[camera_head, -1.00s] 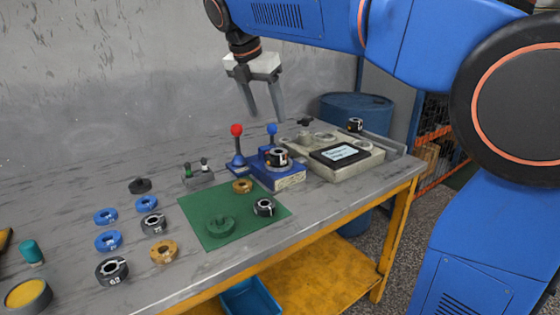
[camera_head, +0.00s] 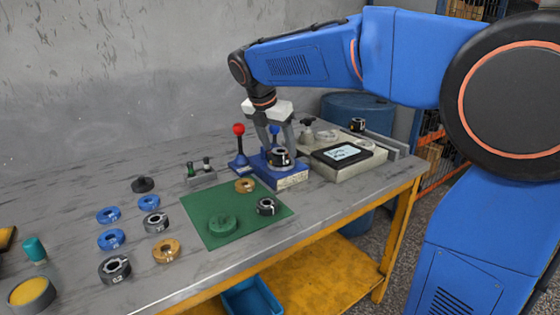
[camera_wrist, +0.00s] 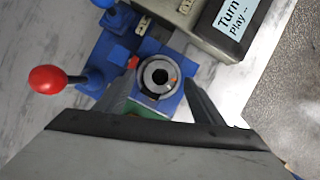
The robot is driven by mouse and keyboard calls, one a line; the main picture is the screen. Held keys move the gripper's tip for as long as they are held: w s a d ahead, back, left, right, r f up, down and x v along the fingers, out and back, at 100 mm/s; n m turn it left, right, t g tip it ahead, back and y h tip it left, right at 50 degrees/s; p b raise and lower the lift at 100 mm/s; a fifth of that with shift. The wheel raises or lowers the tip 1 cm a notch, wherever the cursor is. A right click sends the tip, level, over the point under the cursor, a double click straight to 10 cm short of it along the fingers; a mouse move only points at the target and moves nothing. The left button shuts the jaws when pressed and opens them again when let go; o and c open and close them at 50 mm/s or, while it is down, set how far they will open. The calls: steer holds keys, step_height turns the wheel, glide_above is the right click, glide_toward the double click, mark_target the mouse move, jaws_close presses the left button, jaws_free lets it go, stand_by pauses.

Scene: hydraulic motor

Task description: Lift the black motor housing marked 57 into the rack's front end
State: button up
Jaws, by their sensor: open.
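A black motor housing (camera_head: 281,158) with a pale mark sits upright on a blue fixture (camera_head: 290,180); I cannot read its number. The wrist view shows it from above as a dark ring (camera_wrist: 159,77) with a bright face. My gripper (camera_head: 279,148) points down over it, open, with one finger on either side of the housing; whether they touch it I cannot tell. In the wrist view the fingers (camera_wrist: 164,88) flank it with gaps. A grey rail-like rack (camera_head: 393,147) runs along the table's right end; another black housing (camera_head: 357,125) stands at its far end.
A red-knobbed lever (camera_head: 239,143) stands close left of the fixture. A beige box with a screen (camera_head: 342,153) is close right. A green mat (camera_head: 215,237) carries several rings. More rings and black housings (camera_head: 114,269) lie on the left.

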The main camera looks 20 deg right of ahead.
steer(key=shift+w+d+f, duration=0.1)
steer(key=shift+d+f, duration=0.05)
steer(key=shift+f, duration=0.4)
steer(key=shift+r, duration=0.1)
jaws_close()
steer(key=shift+r, duration=0.1)
step_height(320, 180, up, 10)
stand_by(0.6)
steer(key=shift+r, duration=2.2)
steer(key=shift+r, duration=0.1)
steer(key=shift+d, duration=0.1)
